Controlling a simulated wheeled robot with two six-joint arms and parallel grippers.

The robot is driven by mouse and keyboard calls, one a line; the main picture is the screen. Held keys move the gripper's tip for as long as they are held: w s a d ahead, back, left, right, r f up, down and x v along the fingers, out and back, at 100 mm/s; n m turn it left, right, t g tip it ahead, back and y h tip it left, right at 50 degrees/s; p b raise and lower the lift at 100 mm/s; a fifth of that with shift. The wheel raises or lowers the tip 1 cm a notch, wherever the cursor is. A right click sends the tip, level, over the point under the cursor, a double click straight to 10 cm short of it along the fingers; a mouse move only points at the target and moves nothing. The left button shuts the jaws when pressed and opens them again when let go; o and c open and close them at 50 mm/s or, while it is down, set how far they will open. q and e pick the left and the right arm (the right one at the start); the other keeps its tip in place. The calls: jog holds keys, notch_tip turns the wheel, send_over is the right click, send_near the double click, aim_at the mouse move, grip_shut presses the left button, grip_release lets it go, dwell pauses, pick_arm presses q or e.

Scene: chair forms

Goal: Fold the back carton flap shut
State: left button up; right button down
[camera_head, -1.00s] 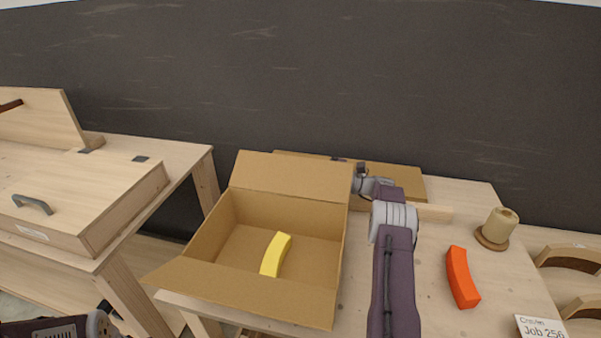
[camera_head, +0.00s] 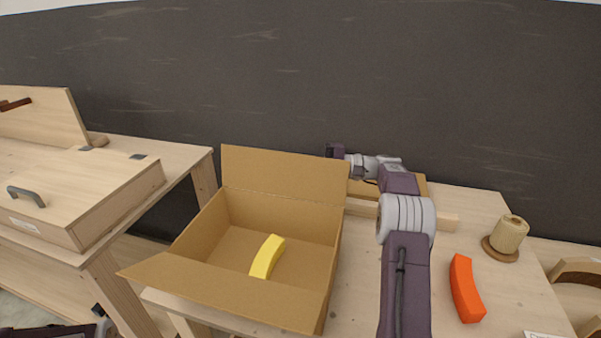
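An open cardboard carton (camera_head: 198,232) stands on the table with a yellow curved piece (camera_head: 267,257) lying inside. Its back flap (camera_head: 284,174) stands up from the rear edge, leaning slightly backward. Its front flap (camera_head: 225,291) hangs outward toward me. My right arm reaches over the table on the carton's right side. My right gripper (camera_head: 335,151) is at the upper right corner of the back flap, partly hidden behind it, and its fingers cannot be made out. Of my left arm only a part shows at the lower left corner; its gripper is out of view.
A red-orange curved piece (camera_head: 465,289) and a cream spool on a round base (camera_head: 508,235) sit right of my arm. A wooden bar (camera_head: 447,220) lies behind my arm. A wooden box with a handle (camera_head: 85,190) stands on the left table.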

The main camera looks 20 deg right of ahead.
aim_at(283, 179)
jog(key=s+a+n+b, duration=0.1)
jog(key=n+b, duration=0.2)
jog(key=b, duration=0.1)
jog(key=s+a+n+h+b, duration=0.1)
jog(key=s+a+n+b, duration=0.1)
jog(key=b, duration=0.2)
jog(key=s+a+n+h+b, duration=0.1)
jog(key=s+n+b, duration=0.1)
jog(key=n+b, duration=0.1)
jog(key=shift+s+a+f+n+b, duration=0.2)
jog(key=shift+s+n+b, duration=0.1)
jog(key=shift+b, duration=0.1)
jog(key=s+a+f+n+t+h+b, duration=0.1)
jog(key=s+a+f+n+h+b, duration=0.1)
jog(key=n+b, duration=0.6)
jog(key=shift+s+a+f+t+h+b, duration=0.5)
jog(key=shift+s+f+b, duration=0.9)
jog(key=shift+b, duration=2.05)
jog(key=shift+w+a+f, duration=0.2)
jog(key=shift+f, duration=0.05)
jog(key=p+v, duration=0.3)
jog(key=v, duration=0.6)
